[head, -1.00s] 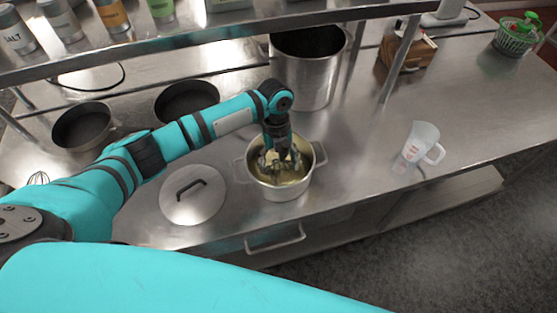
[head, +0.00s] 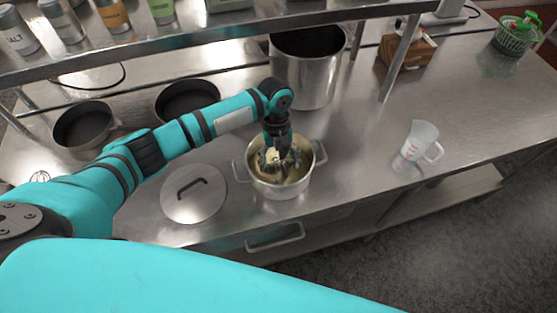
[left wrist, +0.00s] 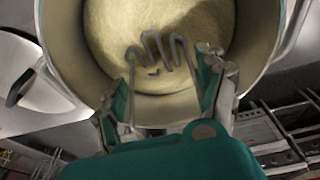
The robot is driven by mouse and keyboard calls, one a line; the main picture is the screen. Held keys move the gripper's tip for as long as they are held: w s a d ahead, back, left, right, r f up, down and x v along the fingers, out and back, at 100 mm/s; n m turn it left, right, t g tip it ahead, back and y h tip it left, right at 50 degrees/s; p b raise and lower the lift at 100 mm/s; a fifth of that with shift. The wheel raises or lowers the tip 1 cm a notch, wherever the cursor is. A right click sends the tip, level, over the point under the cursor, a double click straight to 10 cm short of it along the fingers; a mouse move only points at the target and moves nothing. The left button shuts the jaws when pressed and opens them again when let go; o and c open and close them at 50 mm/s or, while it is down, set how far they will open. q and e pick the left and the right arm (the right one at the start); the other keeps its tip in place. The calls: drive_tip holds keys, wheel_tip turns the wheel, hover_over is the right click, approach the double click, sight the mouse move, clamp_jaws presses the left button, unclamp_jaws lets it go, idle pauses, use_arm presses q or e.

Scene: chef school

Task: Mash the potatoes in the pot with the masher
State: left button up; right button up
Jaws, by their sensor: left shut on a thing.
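The pot (head: 287,192) stands open on the steel counter. Pale yellow potato (head: 297,172) lies in it; in the left wrist view it looks like a smooth mass (left wrist: 150,30). My left gripper (head: 274,158) points down into the pot's mouth. In the left wrist view the gripper (left wrist: 172,92) is shut on the masher (left wrist: 160,48), whose bent wire head shows against the potato. How deep the wire sits in the potato I cannot tell. My right gripper is not in view.
The lid (head: 193,194) lies left of the pot. A tall stockpot (head: 305,80) stands close behind. Two dark pans (head: 84,124) (head: 187,97) sit at the back left under a shelf (head: 200,42). A measuring jug (head: 417,142) stands to the right, with bare counter around it.

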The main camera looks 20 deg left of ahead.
use_arm(q)
wheel_tip(320, 180, up, 10)
idle(0.7)
idle(0.4)
